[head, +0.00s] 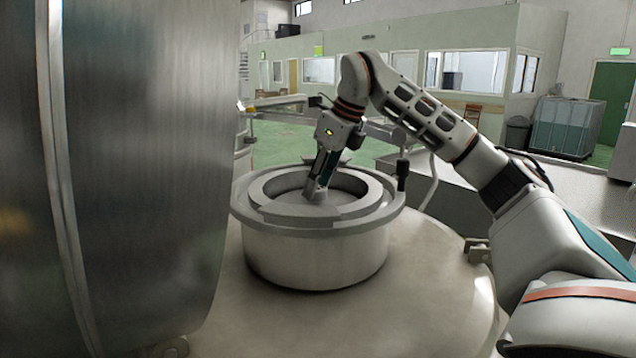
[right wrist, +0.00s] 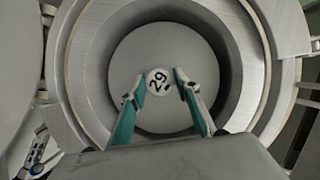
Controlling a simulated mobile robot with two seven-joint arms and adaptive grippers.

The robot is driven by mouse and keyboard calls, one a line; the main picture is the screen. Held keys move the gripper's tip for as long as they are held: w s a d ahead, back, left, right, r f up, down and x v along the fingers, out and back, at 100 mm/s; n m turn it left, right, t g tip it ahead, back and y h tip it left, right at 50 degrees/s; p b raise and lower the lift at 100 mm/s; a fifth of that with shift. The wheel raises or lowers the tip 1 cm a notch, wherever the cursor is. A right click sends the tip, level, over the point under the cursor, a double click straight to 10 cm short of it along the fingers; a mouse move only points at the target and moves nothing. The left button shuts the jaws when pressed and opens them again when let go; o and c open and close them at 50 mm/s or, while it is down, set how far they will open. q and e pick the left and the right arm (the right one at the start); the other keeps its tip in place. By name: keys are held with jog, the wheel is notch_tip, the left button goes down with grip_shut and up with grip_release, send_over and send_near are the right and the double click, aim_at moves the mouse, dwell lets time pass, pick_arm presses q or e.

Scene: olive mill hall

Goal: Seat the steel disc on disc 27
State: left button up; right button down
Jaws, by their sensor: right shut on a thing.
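A round grey steel disc (right wrist: 150,48) lies inside the wide round steel ring of a drum-shaped vessel in the right wrist view. A small white round boss at its middle bears a number that looks like 29 (right wrist: 158,82). My right gripper (head: 316,193) reaches down into the vessel (head: 315,262) in the head view. In the right wrist view its two fingertips (right wrist: 161,88) stand on either side of the boss, shut on it. The disc's underside and any disc 27 beneath it are hidden. Whether the disc touches what lies below, I cannot tell. My left gripper is out of view.
The vessel stands on a pale rounded top (head: 420,290). A tall steel tank (head: 140,170) blocks the left side. A thin dark-topped post (head: 402,178) rises at the vessel's right rim. Farther back are the green floor and a glazed office (head: 465,70).

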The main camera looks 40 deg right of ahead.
jog(key=shift+f, duration=0.45)
dwell(0.5)
jog(key=c, duration=1.4)
grip_release()
jog(key=v, duration=1.2)
